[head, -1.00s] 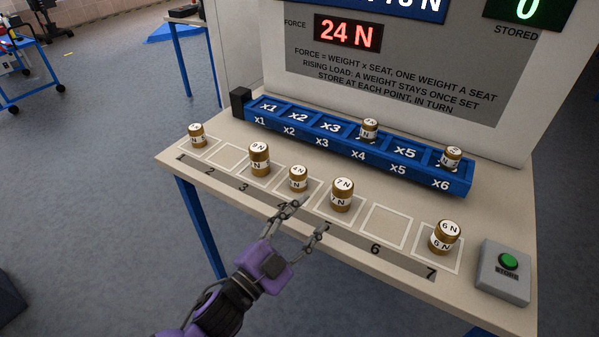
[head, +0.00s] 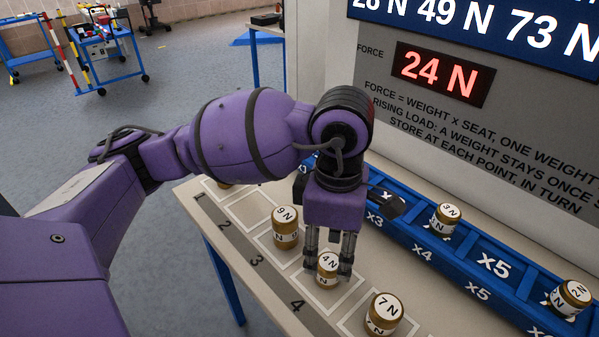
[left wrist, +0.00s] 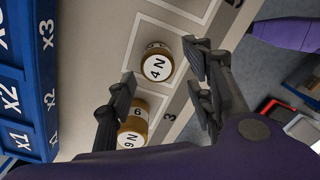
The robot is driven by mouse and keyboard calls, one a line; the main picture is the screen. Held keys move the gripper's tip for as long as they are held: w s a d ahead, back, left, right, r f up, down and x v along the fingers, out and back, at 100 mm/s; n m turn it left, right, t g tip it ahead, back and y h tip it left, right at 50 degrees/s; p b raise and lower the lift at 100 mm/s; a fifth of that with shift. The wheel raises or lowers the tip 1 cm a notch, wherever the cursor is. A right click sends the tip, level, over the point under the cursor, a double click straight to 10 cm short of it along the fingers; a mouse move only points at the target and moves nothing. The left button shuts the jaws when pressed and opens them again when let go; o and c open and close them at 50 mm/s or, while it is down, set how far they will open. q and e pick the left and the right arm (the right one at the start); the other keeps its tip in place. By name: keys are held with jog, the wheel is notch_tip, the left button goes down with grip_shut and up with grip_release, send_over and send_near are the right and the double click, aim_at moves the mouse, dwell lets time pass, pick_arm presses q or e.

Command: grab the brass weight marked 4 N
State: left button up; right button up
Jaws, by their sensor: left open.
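The brass weight marked 4 N (head: 327,265) stands upright in its white-outlined square on the bench. My left gripper (head: 328,260) points down at it, open, with a finger on either side of its upper part in the head view. In the left wrist view the 4 N weight (left wrist: 157,66) shows between and beyond the open fingertips. I cannot tell whether a finger touches it. My right gripper is not in view.
The 9 N weight (head: 286,228) and 7 N weight (head: 383,314) stand close on either side in the row. A blue seat rail (head: 470,275) runs behind, holding the 3 N weight (head: 445,219) and 2 N weight (head: 570,298). The force display (head: 441,76) reads 24 N.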

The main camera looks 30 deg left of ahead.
aim_at(330, 258)
pick_arm(q)
jog(key=shift+w+a+f, duration=0.2)
jog(key=shift+w, duration=0.35)
jog(key=shift+w+a+f, duration=0.15)
jog(key=shift+w, duration=0.4)
jog(key=shift+s+d+f, duration=0.1)
jog(key=shift+s+f, duration=0.3)
jog(key=shift+f, duration=0.2)
jog(key=shift+s+f, duration=0.35)
jog(key=shift+f, duration=0.2)
notch_tip(330, 258, down, 4)
jog(key=shift+d+f, duration=0.1)
jog(key=shift+f, duration=0.1)
jog(key=shift+c, duration=0.2)
jog(key=shift+w, duration=0.1)
grip_shut()
